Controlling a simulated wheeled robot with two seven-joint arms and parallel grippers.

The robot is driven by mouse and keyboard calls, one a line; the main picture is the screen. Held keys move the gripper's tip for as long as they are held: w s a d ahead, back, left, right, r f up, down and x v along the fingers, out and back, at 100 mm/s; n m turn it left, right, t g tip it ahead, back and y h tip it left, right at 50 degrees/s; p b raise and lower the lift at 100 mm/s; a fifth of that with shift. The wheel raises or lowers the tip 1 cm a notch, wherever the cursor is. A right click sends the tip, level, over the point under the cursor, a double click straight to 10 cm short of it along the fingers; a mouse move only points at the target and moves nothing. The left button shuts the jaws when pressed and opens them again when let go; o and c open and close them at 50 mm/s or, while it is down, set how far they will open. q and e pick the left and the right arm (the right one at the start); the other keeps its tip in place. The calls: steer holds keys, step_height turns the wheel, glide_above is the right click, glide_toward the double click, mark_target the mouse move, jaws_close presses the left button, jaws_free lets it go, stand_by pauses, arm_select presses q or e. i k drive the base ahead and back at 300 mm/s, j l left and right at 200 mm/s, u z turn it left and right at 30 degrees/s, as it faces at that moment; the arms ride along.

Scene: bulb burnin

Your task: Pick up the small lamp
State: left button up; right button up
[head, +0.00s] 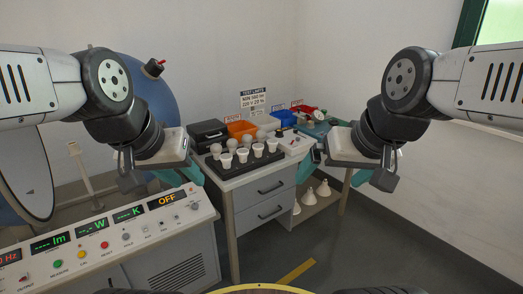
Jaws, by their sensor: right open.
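Several bulbs stand in a dark tray (228,172) on the desk, with white bases up in the front row and greyish round bulbs behind. One white-based bulb (242,155) is near the middle of the front row. I cannot tell which one is the small lamp. My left gripper (182,178) hangs left of the tray, apart from the bulbs; its teal fingers are partly hidden, so its opening is unclear. My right gripper (337,172) is open and empty, right of the desk top.
The desk (250,203) has two drawers and a lower shelf with white cone-shaped items (323,189). A black case (208,134), orange bin (241,129) and blue bin (280,115) stand at the back. A control console (108,238) fills the lower left.

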mark_target(257, 148)
steer(key=i, duration=1.6)
